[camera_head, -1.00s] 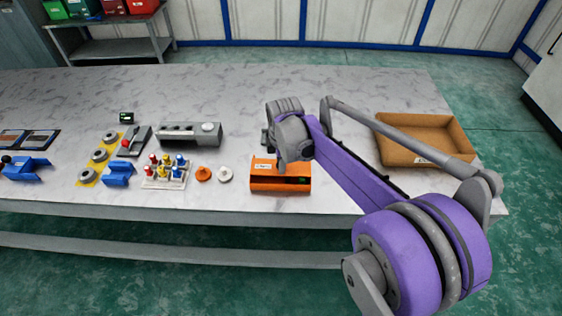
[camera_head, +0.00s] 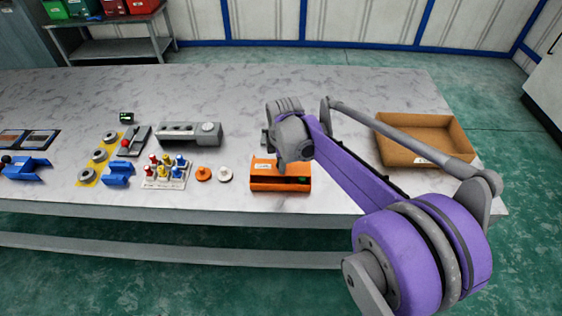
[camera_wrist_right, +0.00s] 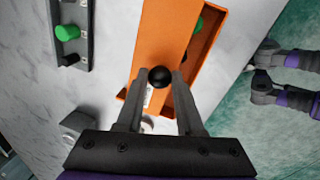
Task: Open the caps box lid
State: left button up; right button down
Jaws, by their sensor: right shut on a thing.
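The orange caps box (camera_head: 268,186) sits near the front edge of the table; it also shows in the right wrist view (camera_wrist_right: 213,40). Its orange lid (camera_wrist_right: 165,35) bears a black knob (camera_wrist_right: 159,77) and is shifted partly off the box. A dark gap along one side shows a green piece (camera_wrist_right: 199,24) inside. My right gripper (camera_wrist_right: 159,84) is shut on the black knob, with one finger on each side. In the head view my right arm's wrist hides part of the box's back. My left gripper is not in view.
Left of the box lie a white disc (camera_head: 225,175), an orange disc (camera_head: 203,174) and a rack of coloured pegs (camera_head: 164,184). A grey housing (camera_head: 172,133) stands behind them. A brown tray (camera_head: 461,139) is at the right. The back of the table is clear.

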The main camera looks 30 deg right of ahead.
jog(key=shift+w+d, duration=0.4)
jog(key=shift+w, duration=0.3)
jog(key=shift+w+d, duration=0.4)
jog(key=shift+w, duration=0.25)
jog(key=c, duration=0.5)
grip_release()
jog(key=shift+c, duration=0.2)
jog(key=shift+s+r, duration=0.1)
notch_tip(320, 180, up, 10)
jog(key=s+p, duration=0.1)
jog(key=s, duration=0.1)
jog(key=shift+a+r, duration=0.25)
jog(key=shift+a, duration=0.15)
